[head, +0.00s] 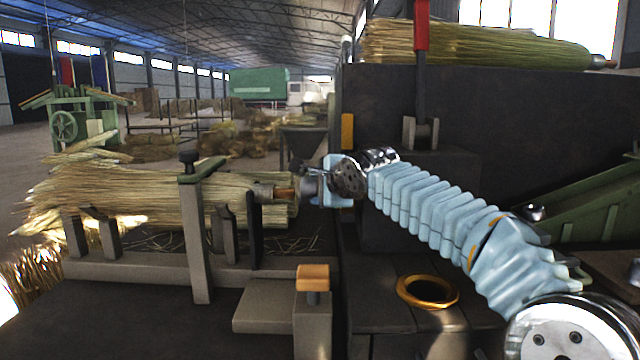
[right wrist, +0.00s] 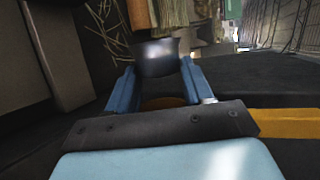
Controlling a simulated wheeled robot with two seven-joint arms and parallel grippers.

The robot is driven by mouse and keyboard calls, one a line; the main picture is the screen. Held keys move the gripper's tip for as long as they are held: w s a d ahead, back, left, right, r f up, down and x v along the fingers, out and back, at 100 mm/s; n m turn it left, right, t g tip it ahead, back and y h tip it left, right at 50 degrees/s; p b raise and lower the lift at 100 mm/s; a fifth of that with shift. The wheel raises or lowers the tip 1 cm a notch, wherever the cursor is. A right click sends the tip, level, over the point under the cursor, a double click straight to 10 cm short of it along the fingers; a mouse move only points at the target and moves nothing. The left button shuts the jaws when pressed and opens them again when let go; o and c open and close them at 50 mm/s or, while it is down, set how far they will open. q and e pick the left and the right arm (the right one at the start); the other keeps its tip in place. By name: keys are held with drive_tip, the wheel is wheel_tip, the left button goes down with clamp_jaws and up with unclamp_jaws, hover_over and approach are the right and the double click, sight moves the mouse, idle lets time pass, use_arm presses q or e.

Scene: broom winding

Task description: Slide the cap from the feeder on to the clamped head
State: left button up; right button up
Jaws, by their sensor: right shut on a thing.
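The clamped head is a bundle of pale straw (head: 140,195) lying level in the clamp (head: 192,230), with a short brown stub (head: 284,193) at its right end. My right gripper (head: 322,186) is beside that stub, its arm coming in from the right. In the right wrist view, its blue fingers (right wrist: 157,85) are shut on a smooth grey metal cap (right wrist: 157,57). A brown wooden piece (right wrist: 143,16) shows just beyond the cap. The cap is close to the stub, but I cannot tell whether they touch. My left gripper is not in view.
A green sloped chute (head: 590,200), possibly the feeder, stands at right with a shiny domed piece (head: 535,212) near it. A brass ring (head: 427,291) lies on the dark bench. A post with an orange top (head: 313,278) stands in front. A dark cabinet (head: 520,110) rises behind.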

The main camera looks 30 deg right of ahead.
sight(281, 193)
drive_tip(key=shift+w+a+f+b, duration=0.25)
drive_tip(key=shift+w+a+b, duration=0.15)
drive_tip(key=shift+w+a, duration=0.6)
drive_tip(key=shift+w+a+f+b, duration=0.35)
drive_tip(key=shift+w+a, duration=0.3)
drive_tip(key=shift+a, duration=0.55)
drive_tip(key=shift+w+a+f+b, duration=0.2)
drive_tip(key=shift+w+a+b, duration=0.25)
drive_tip(key=shift+w+a, duration=0.55)
drive_tip(key=shift+s+a, duration=0.15)
drive_tip(key=o, duration=1.1)
drive_tip(key=shift+o, duration=0.4)
drive_tip(key=shift+s, duration=0.1)
